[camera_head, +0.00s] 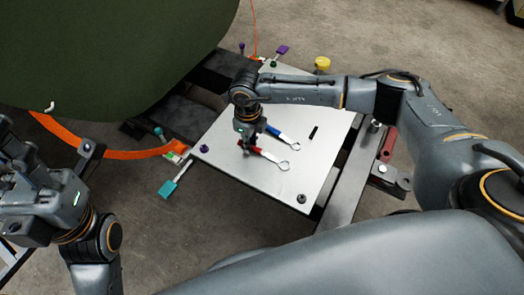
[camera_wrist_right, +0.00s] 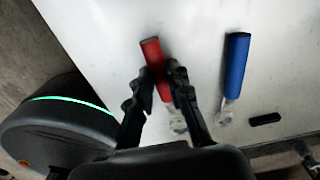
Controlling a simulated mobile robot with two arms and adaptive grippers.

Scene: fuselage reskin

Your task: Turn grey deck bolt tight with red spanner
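The red spanner (camera_head: 270,157) lies on the white deck plate (camera_head: 232,169), its ring end towards the right. In the right wrist view its red handle (camera_wrist_right: 152,54) shows between the fingers of my right gripper (camera_wrist_right: 160,75). The fingers straddle the handle closely; I cannot tell whether they press on it. In the head view my right gripper (camera_head: 243,140) points down at the handle. A dark grey bolt (camera_head: 301,198) sits near the plate's front corner, apart from the spanner. My left gripper (camera_head: 45,195) is at the left, away from the plate; its fingers are unclear.
A blue spanner (camera_head: 284,135) lies beside the red one, also in the right wrist view (camera_wrist_right: 236,65). A small black bar (camera_head: 314,132) lies on the plate. A big green fuselage (camera_head: 110,50) and orange strap (camera_head: 120,154) are left.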

